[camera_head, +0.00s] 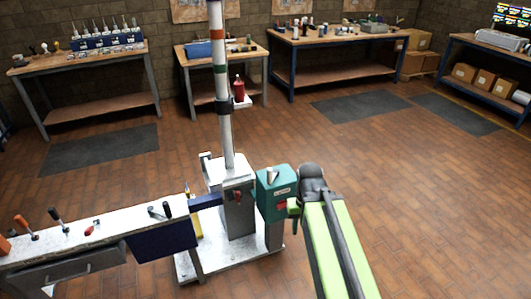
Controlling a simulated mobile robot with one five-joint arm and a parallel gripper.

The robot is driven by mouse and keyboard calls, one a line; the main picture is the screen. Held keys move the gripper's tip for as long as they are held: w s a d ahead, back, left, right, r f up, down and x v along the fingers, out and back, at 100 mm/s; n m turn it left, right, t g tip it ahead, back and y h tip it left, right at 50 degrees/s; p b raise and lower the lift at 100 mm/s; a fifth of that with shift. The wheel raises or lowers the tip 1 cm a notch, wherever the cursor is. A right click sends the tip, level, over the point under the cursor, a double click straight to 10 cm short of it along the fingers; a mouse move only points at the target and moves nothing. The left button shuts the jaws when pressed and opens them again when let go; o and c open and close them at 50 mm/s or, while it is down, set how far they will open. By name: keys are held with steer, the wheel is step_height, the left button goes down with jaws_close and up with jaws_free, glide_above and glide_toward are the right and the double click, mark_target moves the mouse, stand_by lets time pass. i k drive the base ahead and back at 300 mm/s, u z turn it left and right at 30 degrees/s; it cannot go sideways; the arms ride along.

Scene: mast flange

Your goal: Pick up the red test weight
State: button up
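A red weight-like object (239,88) with a narrow top stands upright on a small white flange (241,102) fixed to the right side of the tall mast (225,130). My green arm reaches in from the lower right. Its end, with my gripper (294,205), is low beside the teal box, far below the red object and apart from it. The fingers are mostly hidden by the arm's dark wrist, and their opening cannot be made out.
The mast rises from a grey pedestal (236,205) on a pale base plate. A teal box (274,192) adjoins it on the right. A narrow bench (95,235) with tools stands at left. Several workbenches line the back wall. The tiled floor (430,190) at right is clear.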

mark_target(238, 92)
steer(key=z, duration=0.6)
steer(key=i, duration=5.4)
steer(key=z, duration=6)
steer(key=i, duration=0.1)
steer(key=z, duration=3.15)
steer(key=k, duration=0.15)
steer(key=u, duration=1.85)
